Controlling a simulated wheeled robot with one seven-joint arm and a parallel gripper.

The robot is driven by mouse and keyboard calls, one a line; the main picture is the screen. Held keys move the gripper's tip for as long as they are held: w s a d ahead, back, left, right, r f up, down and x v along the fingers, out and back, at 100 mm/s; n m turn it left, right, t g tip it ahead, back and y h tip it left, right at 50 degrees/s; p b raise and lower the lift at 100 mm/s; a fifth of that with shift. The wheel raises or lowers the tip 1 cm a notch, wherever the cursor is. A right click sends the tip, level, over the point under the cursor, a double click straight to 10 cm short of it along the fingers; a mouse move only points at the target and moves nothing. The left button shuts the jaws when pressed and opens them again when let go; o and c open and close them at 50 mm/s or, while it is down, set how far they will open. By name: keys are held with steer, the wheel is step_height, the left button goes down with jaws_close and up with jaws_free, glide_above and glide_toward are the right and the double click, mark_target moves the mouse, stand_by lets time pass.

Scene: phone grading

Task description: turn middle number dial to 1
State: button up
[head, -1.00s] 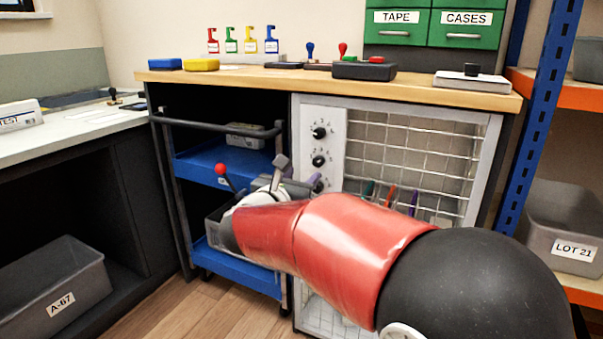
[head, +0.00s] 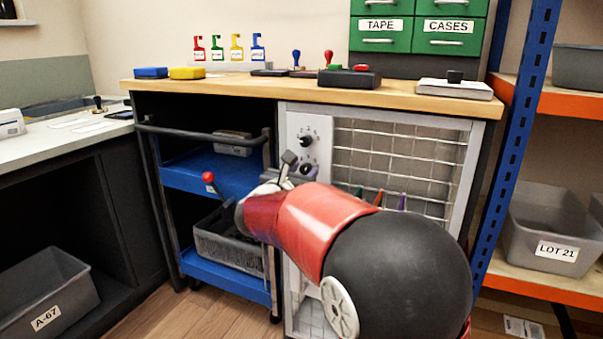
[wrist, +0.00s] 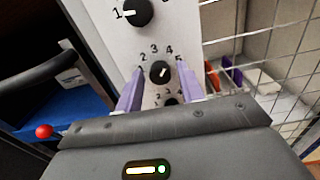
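The dial panel (wrist: 103,12) is a pale upright strip with black round dials in a column. The middle dial (wrist: 160,71) shows in the wrist view with numbers 2, 3, 4 and 5 around it. Its white mark slants up and right, roughly toward 4. The top dial (wrist: 137,12) has its mark toward 1. The lower dial (wrist: 171,102) is partly hidden behind my gripper. My gripper (wrist: 160,67) is open, its purple fingers on either side of the middle dial in the picture; I cannot tell whether they touch it. The head view shows the top dial (head: 306,141) too.
A wire grid (head: 400,150) adjoins the panel on the right, with coloured tools behind my arm. A blue cart (head: 215,178) with a dark handle rail stands at left. The wooden worktop (head: 230,86) is above. A blue shelf post (head: 522,130) stands at right.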

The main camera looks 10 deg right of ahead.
steer(key=c, duration=0.7)
steer(key=shift+c, duration=0.2)
